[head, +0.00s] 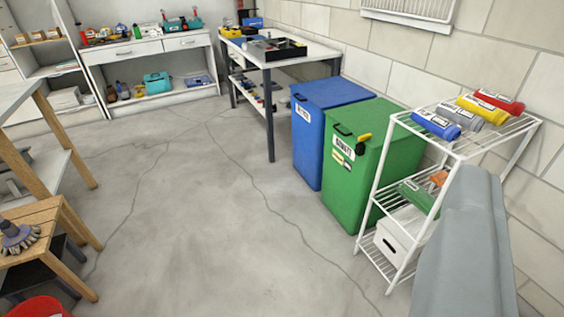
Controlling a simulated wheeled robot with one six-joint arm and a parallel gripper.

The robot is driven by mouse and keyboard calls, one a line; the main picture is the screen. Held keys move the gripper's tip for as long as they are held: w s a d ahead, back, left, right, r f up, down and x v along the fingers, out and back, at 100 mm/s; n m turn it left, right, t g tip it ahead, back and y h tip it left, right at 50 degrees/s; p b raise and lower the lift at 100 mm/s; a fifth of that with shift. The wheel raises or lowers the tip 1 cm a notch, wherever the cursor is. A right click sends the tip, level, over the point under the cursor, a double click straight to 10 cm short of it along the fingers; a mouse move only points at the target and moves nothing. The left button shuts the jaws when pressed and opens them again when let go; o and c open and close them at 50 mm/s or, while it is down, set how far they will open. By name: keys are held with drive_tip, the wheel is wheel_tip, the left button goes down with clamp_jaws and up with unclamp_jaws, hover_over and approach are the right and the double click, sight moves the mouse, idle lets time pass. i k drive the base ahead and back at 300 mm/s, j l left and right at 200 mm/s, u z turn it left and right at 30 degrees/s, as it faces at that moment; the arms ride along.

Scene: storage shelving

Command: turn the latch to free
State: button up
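A green bin (378,165) with a lid stands right of the middle, against the block wall. A small yellow and black piece (364,138) sits on its front near the lid edge. It looks like a latch, but it is too small to tell how it is turned. A black handle (343,129) is beside it, and labels are on the front below. A blue bin (310,140) stands just behind to the left, with a label and a dark handle. My gripper is not in view; a grey link of my arm fills the lower right.
A white wire rack (452,150) with coloured bottles on top stands right of the green bin. A grey-topped workbench (312,48) stands behind the bins. The concrete floor in the middle is clear.

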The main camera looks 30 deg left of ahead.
sight(362, 139)
drive_tip(key=k+u, duration=0.1)
drive_tip(key=u, duration=0.3)
drive_tip(key=i+l+z, duration=0.25)
drive_tip(key=i+l, duration=0.15)
drive_tip(key=i+l+z, duration=0.25)
drive_tip(key=i, duration=0.4)
